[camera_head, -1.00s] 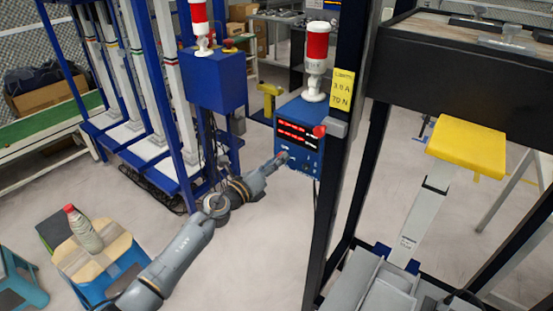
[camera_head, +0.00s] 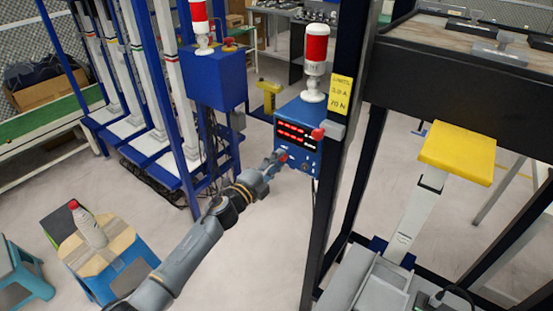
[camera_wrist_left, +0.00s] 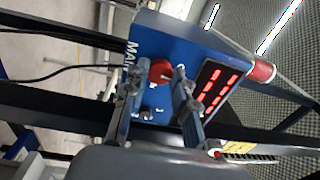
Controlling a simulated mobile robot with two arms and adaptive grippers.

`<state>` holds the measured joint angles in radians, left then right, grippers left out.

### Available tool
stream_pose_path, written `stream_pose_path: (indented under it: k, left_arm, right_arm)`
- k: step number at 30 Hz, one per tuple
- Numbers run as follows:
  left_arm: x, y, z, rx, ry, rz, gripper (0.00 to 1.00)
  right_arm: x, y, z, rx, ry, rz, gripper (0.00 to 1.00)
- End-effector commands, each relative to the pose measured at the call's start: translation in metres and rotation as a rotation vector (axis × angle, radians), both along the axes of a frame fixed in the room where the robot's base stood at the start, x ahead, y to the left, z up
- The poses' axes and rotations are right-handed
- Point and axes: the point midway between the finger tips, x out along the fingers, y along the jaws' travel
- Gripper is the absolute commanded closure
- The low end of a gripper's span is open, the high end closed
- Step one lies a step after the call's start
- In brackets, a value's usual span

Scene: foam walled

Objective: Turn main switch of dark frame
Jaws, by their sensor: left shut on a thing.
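The blue control box (camera_head: 297,135) is mounted on the dark frame (camera_head: 338,150) and has red lit displays on its front. The red main switch (camera_wrist_left: 162,71) sits at the lower left of the box's face, near white "MAIN" lettering. My left gripper (camera_wrist_left: 156,77) has a finger on each side of the red switch and is shut on it. In the head view my left gripper (camera_head: 279,160) reaches the box's lower left corner and mostly hides the switch. The switch's exact angle is hard to tell. My right gripper is not in view.
A red mushroom button (camera_head: 318,133) sticks out at the box's right. A red and white beacon (camera_head: 316,60) stands on top. A blue frame with another box (camera_head: 213,78) stands left. A stool (camera_head: 105,245) holds a bottle (camera_head: 88,224). A yellow pad (camera_head: 458,153) is right.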

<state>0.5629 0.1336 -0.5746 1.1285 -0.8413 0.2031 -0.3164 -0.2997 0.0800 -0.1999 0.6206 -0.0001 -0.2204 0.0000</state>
Motion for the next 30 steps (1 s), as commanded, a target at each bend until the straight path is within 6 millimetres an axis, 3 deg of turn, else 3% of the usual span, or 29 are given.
stream_pose_path:
  k: [9, 26, 27, 30]
  left_arm:
    - [-0.0004, 0.0, -0.0013, -0.105, 0.079, 0.001, 1.0]
    - [-0.0006, -0.0001, -0.0021, -0.127, 0.096, 0.001, 1.0]
    - [-0.0006, -0.0001, -0.0021, -0.127, 0.096, 0.001, 0.69]
    - [-0.0005, -0.0002, -0.0019, -0.127, 0.096, 0.0, 0.5]
  right_arm:
    - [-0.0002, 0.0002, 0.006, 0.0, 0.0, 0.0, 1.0]
    - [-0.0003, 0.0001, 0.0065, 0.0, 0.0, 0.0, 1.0]
    - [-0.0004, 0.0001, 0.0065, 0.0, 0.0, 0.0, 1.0]
    - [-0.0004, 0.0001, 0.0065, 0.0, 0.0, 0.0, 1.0]
